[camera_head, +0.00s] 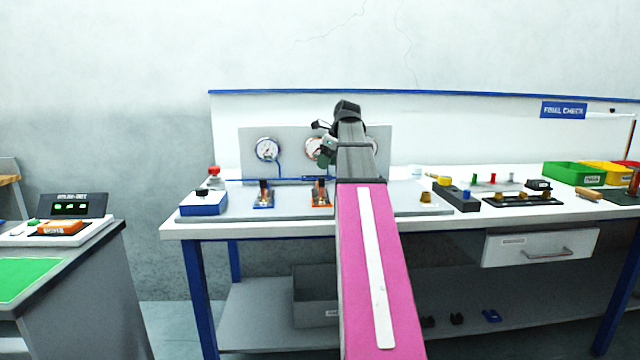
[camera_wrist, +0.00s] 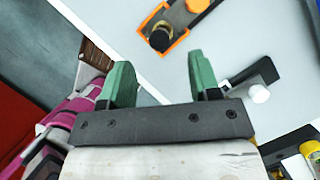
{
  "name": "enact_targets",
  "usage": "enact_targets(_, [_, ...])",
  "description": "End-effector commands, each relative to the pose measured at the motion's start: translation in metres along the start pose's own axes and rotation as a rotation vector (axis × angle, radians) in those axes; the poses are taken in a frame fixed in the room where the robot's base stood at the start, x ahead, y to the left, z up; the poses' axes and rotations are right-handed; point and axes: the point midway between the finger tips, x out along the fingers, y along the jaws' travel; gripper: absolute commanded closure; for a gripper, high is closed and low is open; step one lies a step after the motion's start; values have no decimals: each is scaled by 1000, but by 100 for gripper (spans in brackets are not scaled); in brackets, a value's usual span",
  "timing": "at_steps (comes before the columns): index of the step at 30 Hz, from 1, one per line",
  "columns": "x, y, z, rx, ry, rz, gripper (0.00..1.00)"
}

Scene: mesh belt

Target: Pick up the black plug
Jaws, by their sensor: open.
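My gripper (camera_wrist: 160,72) is open and empty in the wrist view, its two green fingers apart. It also shows in the head view, above the back bench (camera_head: 470,213) in front of the gauge panel. A round black piece (camera_wrist: 160,38), which may be the black plug, sits in an orange holder (camera_wrist: 177,47) just beyond the fingertips in the wrist view. The orange holder also shows in the head view (camera_head: 321,200), left of my arm. Other small black pieces are in view, so I cannot tell for certain which is the plug.
The gauge panel (camera_head: 285,165) stands behind.

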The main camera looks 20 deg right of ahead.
Motion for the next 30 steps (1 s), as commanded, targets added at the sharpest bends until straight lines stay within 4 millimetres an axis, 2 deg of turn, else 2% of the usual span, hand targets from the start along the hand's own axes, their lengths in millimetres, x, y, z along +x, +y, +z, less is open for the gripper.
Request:
enact_targets(6, [32,0,-1,-1,1,0,43])
enact_targets(13, [45,1,-2,-2,1,0,43])
enact_targets(21, [81,2,-4,-2,1,1,43])
enact_targets(24, [87,2,-3,-2,0,0,43])
enact_targets(30, [88,2,-3,-2,0,-1,43])
